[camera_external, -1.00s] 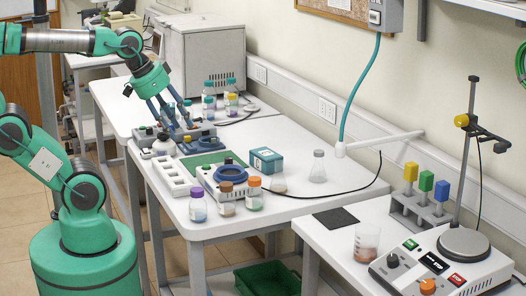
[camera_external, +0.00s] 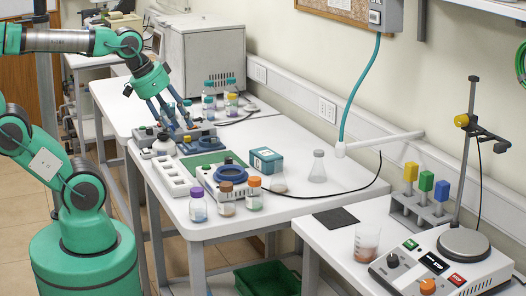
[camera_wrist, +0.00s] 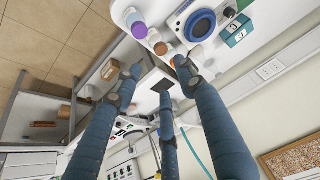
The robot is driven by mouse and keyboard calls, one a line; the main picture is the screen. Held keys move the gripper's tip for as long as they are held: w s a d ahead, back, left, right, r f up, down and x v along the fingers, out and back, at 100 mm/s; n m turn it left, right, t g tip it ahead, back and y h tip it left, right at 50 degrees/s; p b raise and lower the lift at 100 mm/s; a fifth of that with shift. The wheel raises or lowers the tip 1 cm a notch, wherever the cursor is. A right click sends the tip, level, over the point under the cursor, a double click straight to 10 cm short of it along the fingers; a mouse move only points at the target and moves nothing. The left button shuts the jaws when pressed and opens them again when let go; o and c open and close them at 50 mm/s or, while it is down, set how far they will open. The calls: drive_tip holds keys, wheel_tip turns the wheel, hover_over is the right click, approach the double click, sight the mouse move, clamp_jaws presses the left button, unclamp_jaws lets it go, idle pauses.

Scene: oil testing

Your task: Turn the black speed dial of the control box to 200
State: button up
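The white control box (camera_external: 405,283) sits on the right-hand table. The dial's setting is too small to read. A round plate (camera_external: 463,241) is on the box's right end. My gripper (camera_external: 181,122) is far from the box, over the far-left table. In the wrist view its three blue fingers (camera_wrist: 160,80) are spread and empty. Part of the box appears small between the fingers in that view, with no dial clearly readable.
A white table (camera_external: 262,215) with bottles, a flask (camera_external: 318,166) and a blue-ringed device (camera_external: 226,174) lies between my gripper and the box. A beaker (camera_external: 366,245), a rack with coloured blocks (camera_external: 419,208) and a stand (camera_external: 467,150) surround the box. A cable crosses the middle table.

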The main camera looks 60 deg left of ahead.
drive_tip(key=shift+w+a+r, duration=0.1)
drive_tip(key=w+a+r+n+g+y+p, duration=0.15)
drive_tip(key=w+a+r+n+p, duration=0.35)
drive_tip(key=w+a+n, duration=0.5)
drive_tip(key=w+a+n+g+p, duration=0.1)
drive_tip(key=w+a+n+p, duration=0.15)
drive_tip(key=a, duration=0.65)
drive_tip(key=w+a+n+g+p, duration=0.15)
drive_tip(key=w+a, duration=0.25)
drive_tip(key=a, duration=0.6)
drive_tip(key=s+a+f+n+p, duration=0.1)
drive_tip(key=a+f+n, duration=0.25)
drive_tip(key=a, duration=0.55)
drive_tip(key=s+a+f+n+p, duration=0.15)
drive_tip(key=a+n, duration=0.25)
drive_tip(key=a, duration=0.6)
drive_tip(key=s+a+f+n+p, duration=0.1)
drive_tip(key=s+a+f+n, duration=0.1)
drive_tip(key=a, duration=0.3)
drive_tip(key=s+a+f+n+g+p, duration=0.1)
drive_tip(key=s+a+f+n, duration=0.1)
drive_tip(key=a, duration=0.4)
drive_tip(key=s+a+f+n+h+p, duration=0.1)
drive_tip(key=s+a+f+n, duration=0.1)
drive_tip(key=a+f, duration=0.3)
drive_tip(key=shift+s+a+n, duration=0.3)
drive_tip(key=shift+s+n, duration=0.05)
drive_tip(key=shift+s, duration=0.5)
drive_tip(key=shift+f, duration=0.1)
